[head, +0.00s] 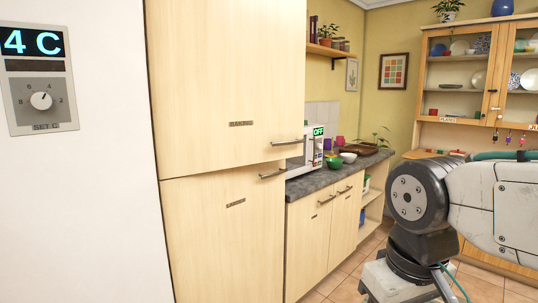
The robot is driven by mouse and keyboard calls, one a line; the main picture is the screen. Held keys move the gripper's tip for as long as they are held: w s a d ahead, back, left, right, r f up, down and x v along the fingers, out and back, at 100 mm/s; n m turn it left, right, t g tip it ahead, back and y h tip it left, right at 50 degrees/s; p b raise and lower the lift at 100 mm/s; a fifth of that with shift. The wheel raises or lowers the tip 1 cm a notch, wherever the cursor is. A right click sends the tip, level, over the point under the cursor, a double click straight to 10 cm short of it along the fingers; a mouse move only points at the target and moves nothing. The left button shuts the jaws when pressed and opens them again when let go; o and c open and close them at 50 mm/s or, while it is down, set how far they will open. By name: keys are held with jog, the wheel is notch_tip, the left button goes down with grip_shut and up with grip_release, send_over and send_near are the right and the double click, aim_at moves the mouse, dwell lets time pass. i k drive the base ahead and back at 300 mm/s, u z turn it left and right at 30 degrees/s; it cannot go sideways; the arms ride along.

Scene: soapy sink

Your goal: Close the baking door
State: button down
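The baking door (228,65) is the upper pale wood door of the tall cabinet, with a small dark label (241,124) that seems to read BAKING. Its bar handle (288,142) is at the lower right corner. The door's right edge stands out past the right edge of the lower door (225,235), so it looks slightly ajar, swung out from the left side. The gap behind it is hidden. My arm shows at the right, apart from the door. My gripper is not in view.
A white fridge-like panel with a dial (41,100) stands close at the left. A grey counter (330,176) runs beyond the cabinet, with a white microwave (305,150) and bowls. A glass-door hutch (463,75) is at the back right. Some tiled floor (345,290) is clear.

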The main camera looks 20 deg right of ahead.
aim_at(226, 78)
jog(key=z, duration=0.5)
jog(key=i, duration=0.85)
jog(key=z, duration=0.85)
